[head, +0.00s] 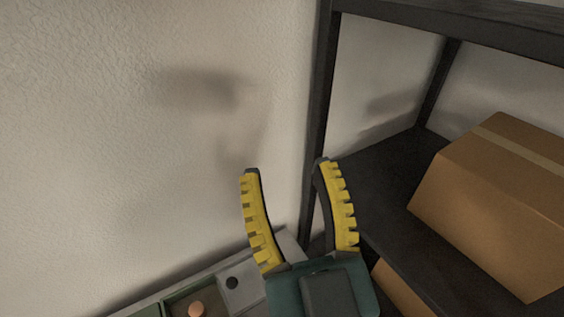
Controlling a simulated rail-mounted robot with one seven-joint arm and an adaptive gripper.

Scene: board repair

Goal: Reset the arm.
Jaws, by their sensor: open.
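My gripper (286,170) shows at the bottom centre of the head view. Its two yellow ridged fingers point up and stand apart, with nothing between them. The dark green gripper body is cut off by the lower picture edge. The fingers are in front of the wall and a dark shelf post. The rest of my arm is out of view.
A black shelf rack (319,130) stands at the right, with a cardboard box (490,200) on it. Part of another box (400,294) shows below. A grey surface (243,290) with a green-edged tray (172,303) lies bottom left. The pale wall (120,130) fills the left.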

